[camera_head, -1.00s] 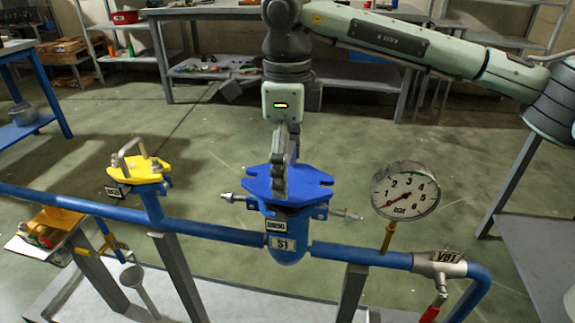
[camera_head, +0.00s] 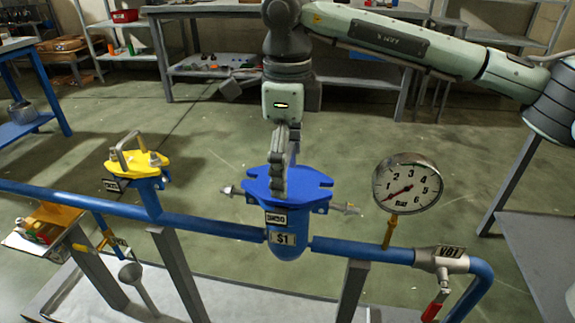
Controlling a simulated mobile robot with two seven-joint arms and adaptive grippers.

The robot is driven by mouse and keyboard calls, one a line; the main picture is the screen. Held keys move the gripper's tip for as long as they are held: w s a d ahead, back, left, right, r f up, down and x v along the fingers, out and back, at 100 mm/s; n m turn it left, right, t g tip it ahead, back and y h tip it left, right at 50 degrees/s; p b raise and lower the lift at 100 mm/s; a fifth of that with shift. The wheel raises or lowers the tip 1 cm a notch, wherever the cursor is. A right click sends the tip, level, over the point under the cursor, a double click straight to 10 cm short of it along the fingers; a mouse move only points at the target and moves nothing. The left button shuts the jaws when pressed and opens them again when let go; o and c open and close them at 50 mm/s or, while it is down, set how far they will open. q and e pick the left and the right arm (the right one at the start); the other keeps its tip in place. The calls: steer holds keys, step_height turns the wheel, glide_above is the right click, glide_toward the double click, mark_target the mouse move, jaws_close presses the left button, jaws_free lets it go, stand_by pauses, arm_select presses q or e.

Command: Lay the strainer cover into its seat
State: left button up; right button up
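The strainer cover is a flat blue plate with notched ends (camera_head: 310,181). It lies on top of the blue strainer body (camera_head: 285,243), labelled S1, and looks level; whether it sits fully in its seat I cannot tell. My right gripper (camera_head: 278,190) points straight down over the middle of the cover. Its fingers hide the cover's centre and any handle there, so I cannot see what lies between them. Bolts stick out sideways on both sides of the strainer, the left one (camera_head: 232,191) and the right one (camera_head: 344,208). My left gripper is not in view.
A pressure gauge (camera_head: 407,185) stands close right of the strainer on the blue pipe (camera_head: 215,227). A yellow flange with a handle (camera_head: 137,164) stands at left. A red-handled valve (camera_head: 440,262) is at lower right.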

mark_target(288, 155)
steer(key=shift+f, duration=0.2)
step_height(288, 155, up, 12)
steer(key=shift+r, duration=0.15)
stand_by(0.5)
steer(key=shift+s, duration=0.1)
